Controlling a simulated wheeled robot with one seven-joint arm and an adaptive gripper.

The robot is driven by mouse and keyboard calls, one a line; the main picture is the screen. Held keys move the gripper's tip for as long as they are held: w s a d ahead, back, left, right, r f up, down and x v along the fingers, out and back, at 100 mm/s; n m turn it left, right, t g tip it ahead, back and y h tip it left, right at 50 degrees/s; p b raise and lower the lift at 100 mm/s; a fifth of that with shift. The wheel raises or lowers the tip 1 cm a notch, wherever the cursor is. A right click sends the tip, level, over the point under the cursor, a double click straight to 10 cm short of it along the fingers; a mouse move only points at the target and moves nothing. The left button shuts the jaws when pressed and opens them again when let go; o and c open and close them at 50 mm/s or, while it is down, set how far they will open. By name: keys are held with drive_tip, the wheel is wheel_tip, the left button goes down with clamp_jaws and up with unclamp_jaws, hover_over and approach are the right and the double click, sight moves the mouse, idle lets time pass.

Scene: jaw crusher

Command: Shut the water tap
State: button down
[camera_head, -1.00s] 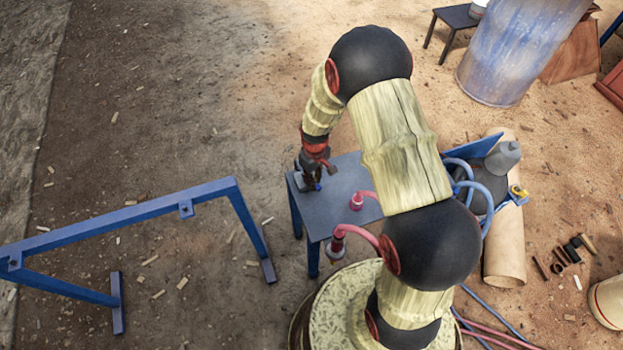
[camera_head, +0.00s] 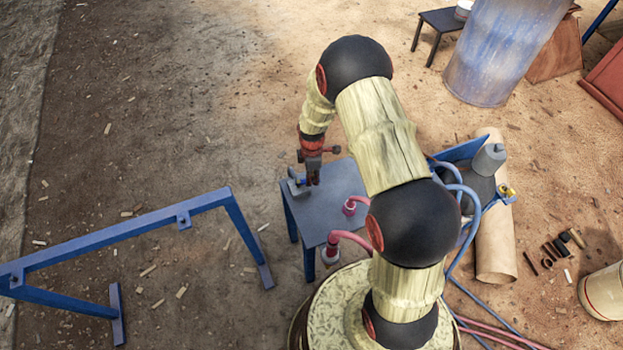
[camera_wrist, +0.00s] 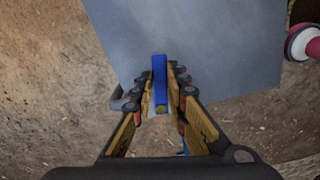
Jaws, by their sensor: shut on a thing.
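The water tap shows at the left end of the small grey table (camera_head: 330,208). Its blue lever (camera_head: 299,182) and a bit of its grey body (camera_head: 300,190) show beside my gripper (camera_head: 312,180). In the wrist view the blue lever (camera_wrist: 159,72) runs between the fingertips of my gripper (camera_wrist: 160,85), over the table's edge. A round brass-coloured end sits at the near end of the lever. My gripper is shut on the lever. A grey curved part (camera_wrist: 121,104) shows left of the fingers. Most of the tap's body is hidden.
A blue metal frame (camera_head: 130,235) stands at left. Blue hoses (camera_head: 461,225) lie to the right. Ground between frame and table is mostly clear.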

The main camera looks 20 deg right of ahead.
drive_tip(key=shift+w+d+n, duration=0.1)
drive_tip(key=shift+w+n, duration=0.25)
drive_tip(key=shift+n, duration=0.4)
drive_tip(key=shift+w+n, duration=0.3)
drive_tip(key=shift+n, duration=0.45)
drive_tip(key=c, duration=1.8)
unclamp_jaws()
drive_tip(key=shift+o, duration=0.2)
wheel_tip(320, 180, up, 12)
